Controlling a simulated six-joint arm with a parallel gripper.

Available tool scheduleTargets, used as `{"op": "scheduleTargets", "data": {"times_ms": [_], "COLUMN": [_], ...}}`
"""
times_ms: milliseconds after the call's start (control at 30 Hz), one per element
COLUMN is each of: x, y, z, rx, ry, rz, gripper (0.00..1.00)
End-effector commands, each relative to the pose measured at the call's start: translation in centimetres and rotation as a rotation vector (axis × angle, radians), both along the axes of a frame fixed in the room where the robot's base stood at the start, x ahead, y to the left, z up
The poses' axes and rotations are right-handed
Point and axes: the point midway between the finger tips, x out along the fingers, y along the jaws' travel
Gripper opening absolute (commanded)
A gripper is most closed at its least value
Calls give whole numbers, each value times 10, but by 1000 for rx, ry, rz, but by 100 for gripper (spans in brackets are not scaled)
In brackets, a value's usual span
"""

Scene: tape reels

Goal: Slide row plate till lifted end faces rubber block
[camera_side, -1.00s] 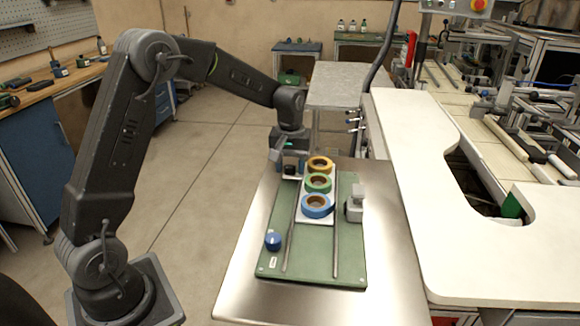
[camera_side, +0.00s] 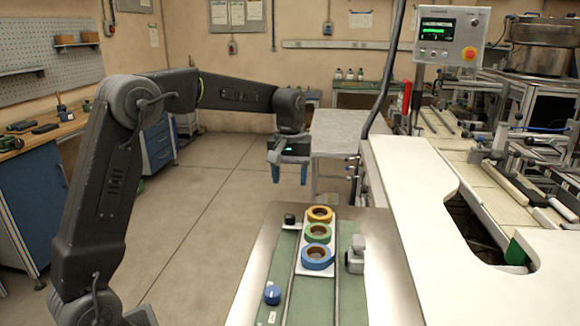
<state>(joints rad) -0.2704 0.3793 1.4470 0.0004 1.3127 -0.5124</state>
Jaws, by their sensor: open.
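The white row plate (camera_side: 319,271) lies between two thin rails on a green board (camera_side: 355,300). It carries a row of three tape reels: orange (camera_side: 319,207) at the far end, green (camera_side: 317,225) in the middle and blue (camera_side: 317,248) nearest. Which end of the plate is lifted I cannot tell. A small black block (camera_side: 290,219) sits at the board's far left; whether it is the rubber block is unclear. My gripper (camera_side: 290,175) is open and empty, with blue fingers pointing down, above and beyond the board's far left, apart from the plate.
A grey clamp-like block (camera_side: 355,258) stands right of the rails, and a blue knob (camera_side: 272,294) is at the near left of the board. A white counter (camera_side: 420,220) borders the steel table on the right. Air around my gripper is clear.

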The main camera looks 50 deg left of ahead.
Motion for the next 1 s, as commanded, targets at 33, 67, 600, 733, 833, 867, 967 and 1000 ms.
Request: {"op": "scheduleTargets", "data": {"times_ms": [33,67,600,733,833,867,967,1000], "x": [1,1,0,-1,-11,-16,-41,-54], "y": [0,0,0,-1,-9,-14,-32,-41], "z": [8,12,26,27,34,37,51,55], "rx": [1,1,0,1,7,10,26,33], "ry": [-2,-2,0,-4,-24,-34,-85,-107], "rz": [0,0,0,-5,-36,-53,-133,-172], "gripper": [57,57,57,57,57,57,57,57]}}
